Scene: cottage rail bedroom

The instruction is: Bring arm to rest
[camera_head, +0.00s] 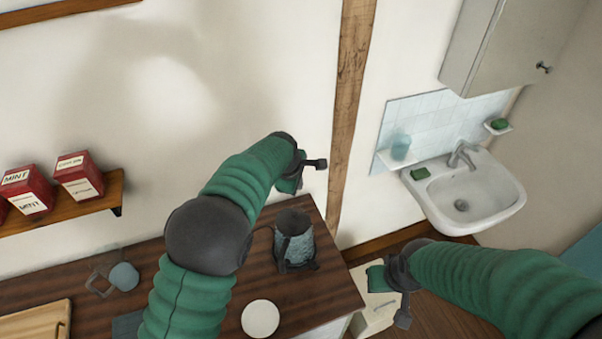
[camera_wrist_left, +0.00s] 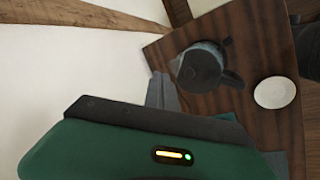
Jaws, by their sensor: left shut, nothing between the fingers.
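My left arm, green with dark joints, reaches up from the bottom of the head view. Its gripper (camera_head: 315,164) is shut and empty in front of the wall, above the back edge of the wooden counter (camera_head: 335,295). In the left wrist view the grey fingertips (camera_wrist_left: 161,92) are together with nothing between them, apart from the dark-lidded jug. My right arm comes in from the right edge, and its gripper (camera_head: 392,287) hangs to the right of the counter. The angle hides whether its fingers are open.
A blue-grey jug (camera_head: 297,247) and a white plate (camera_head: 260,318) stand on the counter, with a mug (camera_head: 124,276) and cutting board (camera_head: 40,322) at left. Red tins (camera_head: 79,176) sit on a wall shelf (camera_head: 100,198). A sink (camera_head: 467,195) and wall cabinet (camera_head: 515,45) are at right.

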